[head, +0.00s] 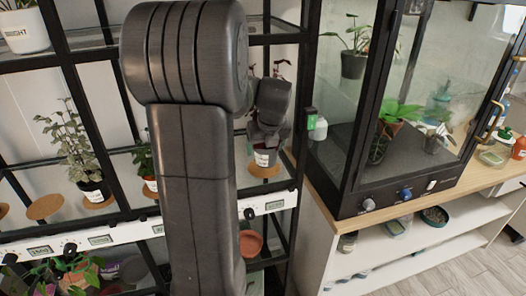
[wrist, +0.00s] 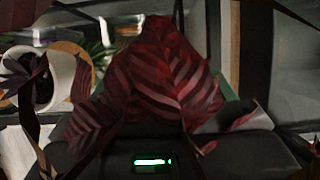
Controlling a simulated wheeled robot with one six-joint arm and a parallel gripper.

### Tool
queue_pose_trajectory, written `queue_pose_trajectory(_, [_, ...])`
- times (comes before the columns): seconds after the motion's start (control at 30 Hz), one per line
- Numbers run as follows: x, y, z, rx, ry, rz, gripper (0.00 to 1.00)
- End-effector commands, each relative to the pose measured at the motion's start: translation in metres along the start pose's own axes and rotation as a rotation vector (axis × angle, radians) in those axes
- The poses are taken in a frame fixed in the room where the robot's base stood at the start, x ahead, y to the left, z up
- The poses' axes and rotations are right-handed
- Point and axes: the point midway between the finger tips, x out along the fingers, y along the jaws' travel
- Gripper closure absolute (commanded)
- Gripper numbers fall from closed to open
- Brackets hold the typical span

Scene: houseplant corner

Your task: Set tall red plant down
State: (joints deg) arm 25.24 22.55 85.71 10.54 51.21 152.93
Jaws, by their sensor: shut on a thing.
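The tall red plant (wrist: 165,75) fills the middle of the wrist view with dark red, striped leaves. In the head view, its pot (head: 265,157) shows a pale label just below my gripper (head: 266,132). My gripper is shut on the plant. The pot is over or on a round cork mat (head: 265,171) on the shelf; I cannot tell whether it touches. My arm hides part of the shelf to the left. The leaves hide the fingertips in the wrist view.
A black shelf post (head: 303,100) and a glass cabinet (head: 385,120) stand close on the right. A leafy plant (head: 72,145) and an empty cork mat (head: 44,207) are left on the shelf. A white pot (wrist: 62,85) shows left in the wrist view.

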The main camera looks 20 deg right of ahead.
Motion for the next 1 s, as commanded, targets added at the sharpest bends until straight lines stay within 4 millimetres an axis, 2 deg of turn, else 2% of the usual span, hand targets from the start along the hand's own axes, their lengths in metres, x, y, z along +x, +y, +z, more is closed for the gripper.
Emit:
queue_pose_trajectory(0.27, [0.008,0.000,0.021,-0.002,-0.001,0.001,0.51])
queue_pose_trajectory(0.4, [0.031,0.000,0.009,0.001,0.003,0.001,0.51])
queue_pose_trajectory(0.5, [0.040,0.000,0.006,0.000,0.001,0.000,0.51])
queue_pose_trajectory(0.87, [0.044,0.000,0.004,0.000,0.000,0.000,0.51])
queue_pose_trajectory(0.9, [0.043,0.000,0.004,0.000,0.000,0.000,0.17])
queue_pose_trajectory(0.97, [0.043,0.000,0.004,0.000,0.000,0.000,0.05])
queue_pose_trajectory(1.0, [0.043,0.000,0.004,0.000,0.000,0.000,0.03])
